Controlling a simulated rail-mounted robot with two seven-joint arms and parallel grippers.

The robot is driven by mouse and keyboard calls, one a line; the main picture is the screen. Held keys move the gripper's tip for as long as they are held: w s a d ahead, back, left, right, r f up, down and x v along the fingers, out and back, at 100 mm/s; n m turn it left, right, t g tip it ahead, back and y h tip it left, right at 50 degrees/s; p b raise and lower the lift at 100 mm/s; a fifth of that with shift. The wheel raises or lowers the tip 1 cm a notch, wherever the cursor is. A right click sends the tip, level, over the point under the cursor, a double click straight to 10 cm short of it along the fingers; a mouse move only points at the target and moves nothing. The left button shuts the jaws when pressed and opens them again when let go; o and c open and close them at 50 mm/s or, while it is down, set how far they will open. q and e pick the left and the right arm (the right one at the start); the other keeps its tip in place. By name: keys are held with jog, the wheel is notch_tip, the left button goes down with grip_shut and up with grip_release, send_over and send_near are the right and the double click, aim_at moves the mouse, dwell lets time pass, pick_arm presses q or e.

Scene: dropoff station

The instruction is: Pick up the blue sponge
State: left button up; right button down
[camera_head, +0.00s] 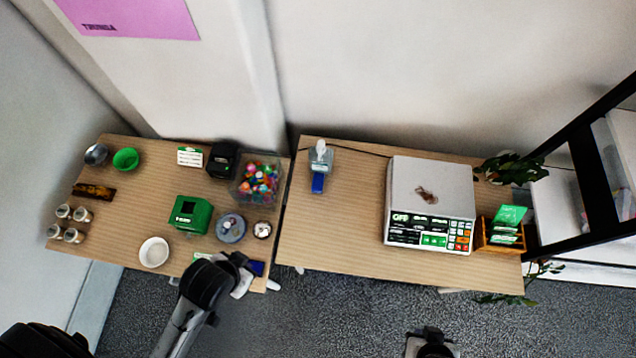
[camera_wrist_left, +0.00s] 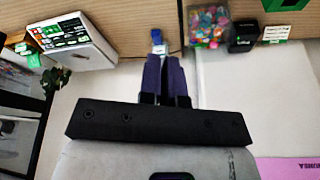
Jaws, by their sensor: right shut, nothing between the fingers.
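A small blue block (camera_head: 317,183), which looks like the blue sponge, is at the foot of a grey bottle (camera_head: 320,157) on the right table. In the left wrist view, blue (camera_wrist_left: 157,37) shows just beyond my left fingertips, with a gap. My left arm comes in over the left table's front edge. My right gripper (camera_head: 430,345) is at the bottom edge, off the table, shut and empty.
A scale (camera_head: 430,190) stands right of the bottle. A clear box of colourful pieces (camera_head: 258,181) stands left. A green box (camera_head: 190,213) and white bowl (camera_head: 154,252) are farther left. The right table's front middle is clear.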

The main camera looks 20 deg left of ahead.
pick_arm(q)
jog(key=o, duration=1.4)
jog(key=shift+a, duration=0.2)
